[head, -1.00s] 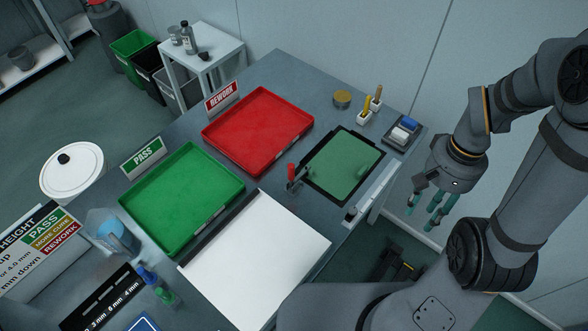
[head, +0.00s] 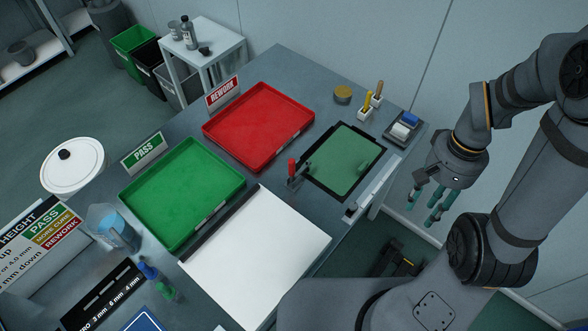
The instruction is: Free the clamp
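A toggle clamp with a red upright handle (head: 292,168) stands at the left edge of a green panel (head: 341,160) in a black frame on the bench. Its metal arm reaches toward the panel; whether it presses on it is too small to tell. A small greenish part (head: 366,166) shows near the panel's right side. My gripper (head: 426,207) hangs right of the bench's right edge, well apart from the clamp. Its teal fingers are spread and nothing shows between them.
A red tray (head: 259,158) and a green tray (head: 180,235) lie left of the fixture. A white sheet (head: 256,256) lies in front. Brush holders (head: 366,112) and a tray with blue and white blocks (head: 414,142) stand behind the panel. A pale bar (head: 374,190) runs along the right edge.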

